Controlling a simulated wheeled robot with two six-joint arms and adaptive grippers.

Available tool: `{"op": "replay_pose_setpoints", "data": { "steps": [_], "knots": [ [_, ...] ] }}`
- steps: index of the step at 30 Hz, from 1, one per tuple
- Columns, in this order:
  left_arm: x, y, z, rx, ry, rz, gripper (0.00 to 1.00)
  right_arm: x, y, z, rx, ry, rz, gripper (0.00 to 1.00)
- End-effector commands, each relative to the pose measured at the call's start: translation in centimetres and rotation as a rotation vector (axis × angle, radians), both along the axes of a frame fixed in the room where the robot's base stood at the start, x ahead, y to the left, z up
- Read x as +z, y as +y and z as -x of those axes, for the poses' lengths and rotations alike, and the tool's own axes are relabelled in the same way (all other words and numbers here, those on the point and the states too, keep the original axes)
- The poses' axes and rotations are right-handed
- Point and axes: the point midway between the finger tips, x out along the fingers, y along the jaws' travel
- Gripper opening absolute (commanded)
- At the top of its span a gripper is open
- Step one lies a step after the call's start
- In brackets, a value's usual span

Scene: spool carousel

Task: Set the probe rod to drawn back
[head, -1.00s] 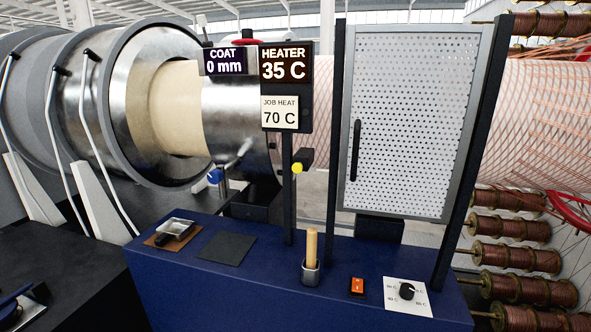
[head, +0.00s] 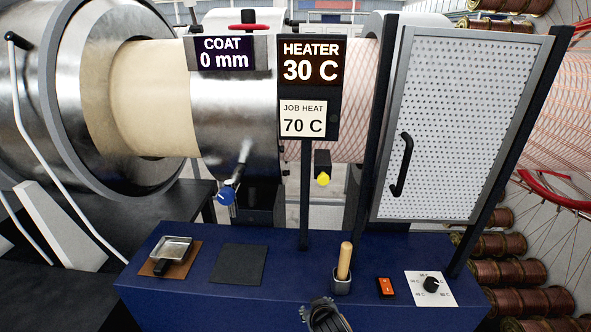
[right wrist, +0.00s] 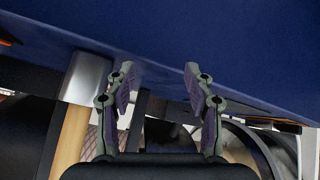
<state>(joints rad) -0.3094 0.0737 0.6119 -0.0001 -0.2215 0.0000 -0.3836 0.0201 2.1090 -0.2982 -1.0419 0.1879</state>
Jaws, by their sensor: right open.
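A short black part with a yellow round end (head: 323,179) sits just right of the display post in the head view. It may be the probe rod, but I cannot tell. A blue-ended handle (head: 226,194) hangs below the steel drum to its left. My right gripper (right wrist: 160,72) is open and empty in the right wrist view, its two fingers apart beside the blue bench. A dark part of my right arm (head: 326,317) shows at the bottom of the head view. Its fingertips are not clear there. My left gripper is not in view.
A perforated door (head: 460,130) stands at right. The heater display (head: 311,62) reads 30 C.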

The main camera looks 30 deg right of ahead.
Motion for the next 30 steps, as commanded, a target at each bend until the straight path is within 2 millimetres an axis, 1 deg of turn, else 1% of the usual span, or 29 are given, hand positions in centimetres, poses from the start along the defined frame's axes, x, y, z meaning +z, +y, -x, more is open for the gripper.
{"op": "replay_pose_setpoints", "data": {
  "steps": [1,2,5,6,8,9,11,12,14,15,16,18,20,25,28,30],
  "knots": [
    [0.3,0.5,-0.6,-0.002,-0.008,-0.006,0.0,2.2,-0.2,-1.3,-0.021,-0.063,0.01,0.53],
    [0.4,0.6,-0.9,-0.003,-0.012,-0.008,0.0,3.4,-0.4,-2.0,-0.033,-0.1,0.018,0.53],
    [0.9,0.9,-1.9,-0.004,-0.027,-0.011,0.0,8.1,-1.0,-4.1,-0.076,-0.234,0.042,0.53],
    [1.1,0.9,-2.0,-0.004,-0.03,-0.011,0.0,10.2,-1.3,-4.9,-0.095,-0.292,0.051,0.53],
    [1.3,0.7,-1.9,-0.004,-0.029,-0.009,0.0,13.5,-1.7,-5.9,-0.123,-0.382,0.066,0.53],
    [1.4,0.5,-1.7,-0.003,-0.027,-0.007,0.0,16.0,-2.0,-6.5,-0.142,-0.447,0.076,0.53],
    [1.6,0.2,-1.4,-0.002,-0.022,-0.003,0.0,19.7,-2.5,-7.1,-0.172,-0.545,0.09,0.53],
    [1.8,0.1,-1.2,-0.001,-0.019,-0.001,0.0,22.1,-2.8,-7.4,-0.19,-0.609,0.1,0.53],
    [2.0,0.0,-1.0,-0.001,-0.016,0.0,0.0,25.6,-3.2,-7.6,-0.215,-0.7,0.113,0.53],
    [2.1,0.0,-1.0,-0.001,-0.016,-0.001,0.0,27.6,-3.4,-7.6,-0.231,-0.754,0.12,0.53],
    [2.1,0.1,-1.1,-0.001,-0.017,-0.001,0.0,28.8,-3.6,-7.5,-0.239,-0.785,0.126,0.53],
    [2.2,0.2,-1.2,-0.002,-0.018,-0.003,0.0,30.7,-3.8,-7.3,-0.253,-0.836,0.133,0.53],
    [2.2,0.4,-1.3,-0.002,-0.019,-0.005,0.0,31.3,-3.9,-7.3,-0.258,-0.854,0.137,0.53],
    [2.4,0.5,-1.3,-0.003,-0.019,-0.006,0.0,31.4,-4.0,-7.6,-0.254,-0.857,0.14,0.53],
    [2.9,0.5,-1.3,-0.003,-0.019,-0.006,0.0,31.5,-4.5,-8.5,-0.249,-0.855,0.142,0.53],
    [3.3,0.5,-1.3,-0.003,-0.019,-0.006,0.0,31.7,-5.1,-9.4,-0.25,-0.855,0.145,0.53]
  ]
}}
